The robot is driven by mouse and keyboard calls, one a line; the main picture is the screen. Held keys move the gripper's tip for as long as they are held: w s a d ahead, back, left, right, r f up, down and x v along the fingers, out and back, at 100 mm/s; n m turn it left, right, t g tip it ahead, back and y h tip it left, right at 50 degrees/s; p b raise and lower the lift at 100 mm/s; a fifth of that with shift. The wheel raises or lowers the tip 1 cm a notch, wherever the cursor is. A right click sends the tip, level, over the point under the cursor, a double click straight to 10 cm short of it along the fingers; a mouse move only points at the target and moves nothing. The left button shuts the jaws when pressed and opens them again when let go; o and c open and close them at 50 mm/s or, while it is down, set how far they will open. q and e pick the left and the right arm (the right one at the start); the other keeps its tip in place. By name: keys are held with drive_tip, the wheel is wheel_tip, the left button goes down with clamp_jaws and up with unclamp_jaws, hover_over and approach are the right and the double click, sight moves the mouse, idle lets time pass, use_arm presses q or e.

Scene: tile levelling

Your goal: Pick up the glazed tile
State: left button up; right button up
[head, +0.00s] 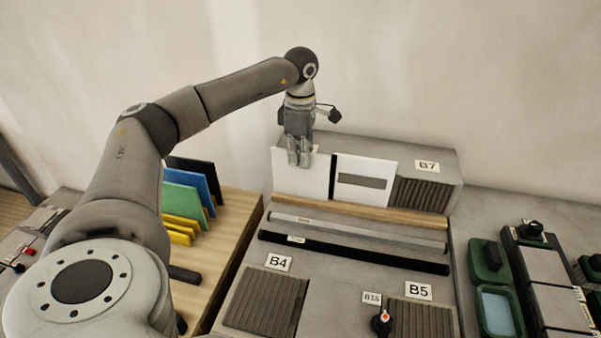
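A plain white tile (300,178) stands upright against the front of a grey block at the back. A second white tile (375,166) with a grey bar across it stands just to its right, past a thin black strip. Neither is marked as glazed, so I cannot tell which is the glazed tile. My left gripper (299,158) points down at the top edge of the plain white tile, with its fingertips overlapping that edge. The fingers look close together, but whether they hold the tile is unclear. My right gripper is out of view.
The grey block (440,160) is labelled B7. A wooden strip, a grey bar and a black bar (350,252) lie in front. Ribbed pads are labelled B4 and B5, with a knob (381,322) between. Coloured plates (183,205) stand at left; green trays (489,262) sit right.

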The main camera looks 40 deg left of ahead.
use_arm(q)
clamp_jaws()
drive_tip(key=shift+r, duration=0.1)
